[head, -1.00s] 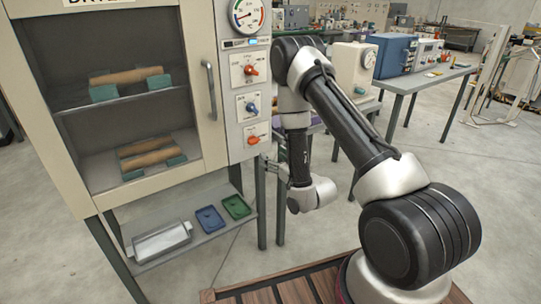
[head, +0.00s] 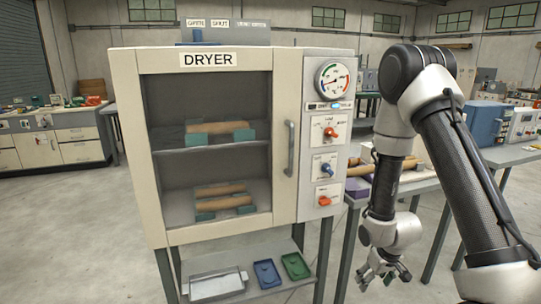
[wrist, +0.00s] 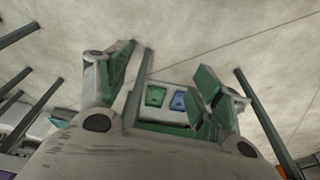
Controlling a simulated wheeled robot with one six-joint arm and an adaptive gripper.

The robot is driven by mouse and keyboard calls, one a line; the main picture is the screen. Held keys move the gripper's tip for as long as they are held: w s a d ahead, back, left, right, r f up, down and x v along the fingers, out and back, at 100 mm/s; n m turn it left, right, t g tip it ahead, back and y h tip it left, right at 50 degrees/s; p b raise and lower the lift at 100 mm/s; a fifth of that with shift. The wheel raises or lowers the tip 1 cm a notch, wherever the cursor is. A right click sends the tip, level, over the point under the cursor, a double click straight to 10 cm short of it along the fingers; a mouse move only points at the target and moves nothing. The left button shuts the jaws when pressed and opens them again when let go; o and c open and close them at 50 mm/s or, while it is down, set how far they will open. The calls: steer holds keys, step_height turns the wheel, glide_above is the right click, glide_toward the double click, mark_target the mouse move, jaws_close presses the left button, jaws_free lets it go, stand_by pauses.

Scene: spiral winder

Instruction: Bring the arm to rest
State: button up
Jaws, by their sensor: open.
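My arm stands at the right in the head view, bent at its top joint with the forearm hanging down. My gripper (head: 384,271) is at its lower end, to the right of the dryer and low near its legs. In the wrist view my gripper (wrist: 170,92) shows its green-padded fingers spread apart with nothing between them. Beyond the fingers lie the dryer's lower shelf and its small green tray (wrist: 156,97) and blue tray (wrist: 179,101), away from the fingers.
The dryer (head: 313,228) has a closed glass door with a handle (head: 289,148); wooden rolls lie on racks inside. A metal tray (head: 216,284) sits on the shelf below. A table with brown rolls (head: 412,176) is behind my arm. Floor is clear at left.

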steer(key=s+d+r+m, duration=0.1)
steer(key=s+r, duration=0.6)
steer(key=r, duration=0.6)
steer(key=s+d+r+t, duration=0.1)
steer(key=s+r, duration=0.6)
steer(key=r, duration=0.6)
steer(key=s+d+r+m, duration=0.1)
steer(key=s+r, duration=0.5)
steer(key=r, duration=0.7)
steer(key=shift+s+d+r+m+t+h, duration=0.2)
steer(key=shift+s+d+m+t+h, duration=0.15)
steer(key=shift+d, duration=0.2)
